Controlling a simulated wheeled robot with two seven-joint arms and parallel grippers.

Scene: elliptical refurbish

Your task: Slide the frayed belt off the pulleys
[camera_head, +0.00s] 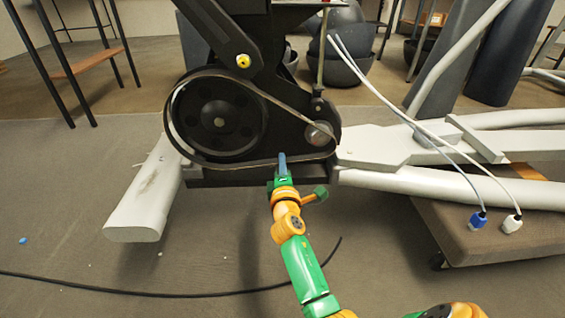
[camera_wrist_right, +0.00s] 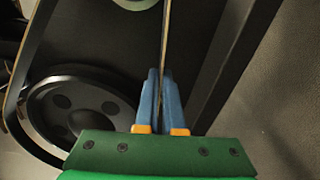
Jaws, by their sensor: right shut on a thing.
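The belt (camera_head: 283,106) is a thin band looped around the large black pulley (camera_head: 222,140) and running to the small metal pulley (camera_head: 319,134). My right gripper (camera_head: 283,158) reaches up from below, with its blue fingers at the belt's lower run between the two pulleys. In the right wrist view the fingers (camera_wrist_right: 163,74) are shut on the belt (camera_wrist_right: 164,35), which runs up between them. The large pulley (camera_wrist_right: 62,112) is to their left there. Fraying is too small to make out. My left gripper is not in view.
The pulleys sit in a black machine frame with a white floor beam (camera_head: 146,195) at left and white rails (camera_head: 420,182) at right. White cables hang down to blue and white plugs (camera_head: 478,220) over a brown padded platform (camera_head: 500,240). A black cable (camera_head: 150,293) lies on the floor.

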